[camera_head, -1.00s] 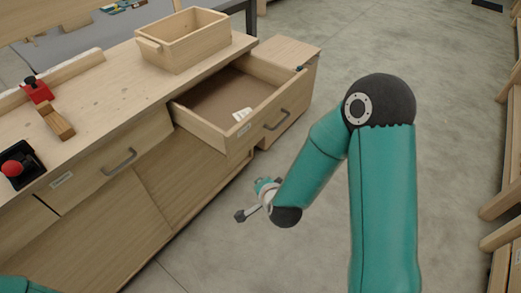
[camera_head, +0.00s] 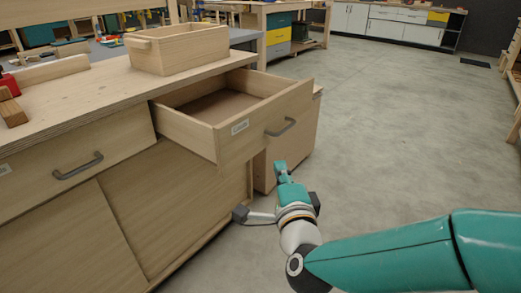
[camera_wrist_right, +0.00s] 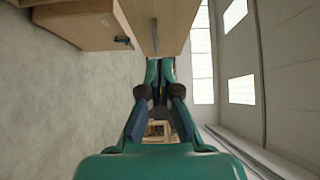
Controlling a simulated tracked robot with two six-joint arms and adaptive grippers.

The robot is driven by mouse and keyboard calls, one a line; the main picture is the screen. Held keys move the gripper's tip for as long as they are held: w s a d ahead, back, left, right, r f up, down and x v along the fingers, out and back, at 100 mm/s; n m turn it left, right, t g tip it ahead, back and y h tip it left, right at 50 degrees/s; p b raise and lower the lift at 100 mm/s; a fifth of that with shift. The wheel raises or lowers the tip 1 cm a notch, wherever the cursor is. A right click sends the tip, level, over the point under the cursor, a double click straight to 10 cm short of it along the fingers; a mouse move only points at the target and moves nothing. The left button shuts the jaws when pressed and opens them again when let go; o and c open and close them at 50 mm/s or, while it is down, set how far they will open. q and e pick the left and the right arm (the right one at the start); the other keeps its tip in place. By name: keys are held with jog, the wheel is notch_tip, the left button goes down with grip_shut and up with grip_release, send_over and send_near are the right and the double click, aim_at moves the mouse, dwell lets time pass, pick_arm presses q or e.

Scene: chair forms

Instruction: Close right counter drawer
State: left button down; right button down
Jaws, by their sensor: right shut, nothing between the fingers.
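The right counter drawer (camera_head: 238,125) is pulled out of the wooden counter, its inside partly visible and its grey handle (camera_head: 281,127) on the front. My right gripper (camera_head: 280,166) is shut and empty. In the head view it shows just below the drawer front, under the handle; I cannot tell whether it touches the drawer. In the right wrist view the closed fingers (camera_wrist_right: 160,68) point toward a wooden panel (camera_wrist_right: 178,22) with a dark bar, probably the drawer front. My left gripper is out of view.
A wooden box (camera_head: 178,50) stands on the counter top (camera_head: 85,97) behind the drawer. The left drawer (camera_head: 100,150) is shut. A lower wooden cabinet (camera_head: 304,140) stands beside the open drawer. The grey floor (camera_head: 400,130) to the right is clear.

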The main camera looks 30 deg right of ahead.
jog(key=shift+w+p, duration=1)
jog(key=shift+p, duration=1.25)
jog(key=b, duration=0.1)
send_near(258, 133)
jog(key=x, duration=0.5)
jog(key=shift+w+d, duration=0.1)
jog(key=shift+d, duration=0.35)
jog(key=shift+w+a, duration=0.15)
jog(key=shift+w, duration=0.35)
